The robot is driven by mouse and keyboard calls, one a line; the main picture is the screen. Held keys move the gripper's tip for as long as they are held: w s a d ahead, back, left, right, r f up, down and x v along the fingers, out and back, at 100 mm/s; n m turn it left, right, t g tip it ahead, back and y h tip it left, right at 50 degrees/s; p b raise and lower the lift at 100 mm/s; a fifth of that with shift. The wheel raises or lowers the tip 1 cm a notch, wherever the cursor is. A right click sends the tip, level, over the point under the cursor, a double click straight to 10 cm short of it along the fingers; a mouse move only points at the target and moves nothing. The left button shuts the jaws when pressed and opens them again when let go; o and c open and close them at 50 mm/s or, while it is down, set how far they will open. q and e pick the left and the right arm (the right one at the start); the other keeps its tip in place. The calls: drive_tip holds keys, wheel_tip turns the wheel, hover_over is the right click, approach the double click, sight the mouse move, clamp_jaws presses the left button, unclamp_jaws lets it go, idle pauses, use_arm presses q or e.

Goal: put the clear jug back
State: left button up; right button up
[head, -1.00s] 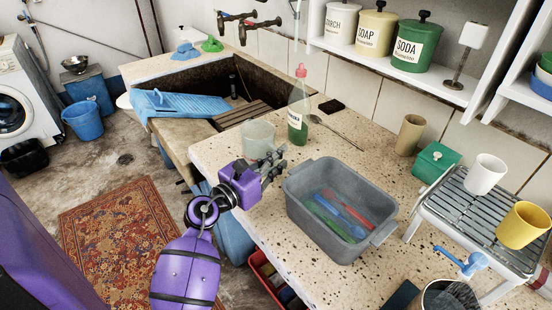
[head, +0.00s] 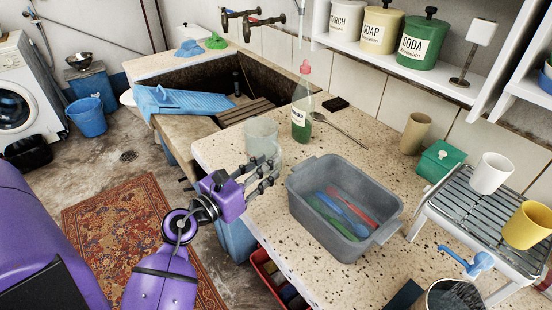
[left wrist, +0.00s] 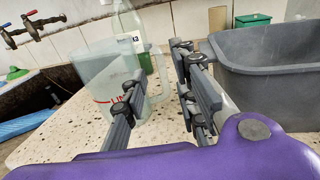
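The clear jug (head: 261,134) stands upright on the speckled counter, in front of a bottle of green liquid. In the left wrist view the jug (left wrist: 108,80) has red marks on its side, and its handle (left wrist: 163,75) points right, towards the grey tub. My left gripper (head: 268,172) is open on the near side of the jug. In the left wrist view its fingers (left wrist: 160,95) are spread, with the handle showing in the gap between them. One finger hides part of the jug. I cannot tell whether either finger touches it. My right gripper is out of view.
A grey tub (head: 315,228) with coloured items stands right of the gripper. The green-liquid bottle (head: 301,118) and a spoon (head: 335,128) are behind the jug. A metal rack (head: 460,205) holds two cups. The stone trough (head: 225,85) is at the left; a shelf (head: 400,62) holds canisters.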

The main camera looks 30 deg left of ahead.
use_arm(q)
drive_tip(key=s, duration=0.4)
drive_tip(key=s+a+b, duration=0.1)
drive_tip(key=s, duration=0.1)
drive_tip(key=s+d+f+n+g+y, duration=0.1)
drive_tip(key=s+f+n+g+y, duration=0.15)
drive_tip(key=s+f+n, duration=0.8)
drive_tip(key=s+f+n+g+y, duration=0.1)
drive_tip(key=s+f+n+y, duration=0.2)
drive_tip(key=f+n, duration=0.85)
drive_tip(key=s+d+f+n+g+h, duration=0.1)
drive_tip(key=s+d+f+n+g, duration=0.2)
drive_tip(key=s+d+f+n, duration=0.2)
drive_tip(key=s+d+f+n+g+h, duration=0.1)
drive_tip(key=s+d+f+n+g, duration=0.3)
drive_tip(key=s+n, duration=0.6)
drive_tip(key=s+d+f, duration=0.1)
drive_tip(key=s, duration=0.2)
drive_tip(key=shift+d+n, duration=0.15)
drive_tip(key=shift+n, duration=0.15)
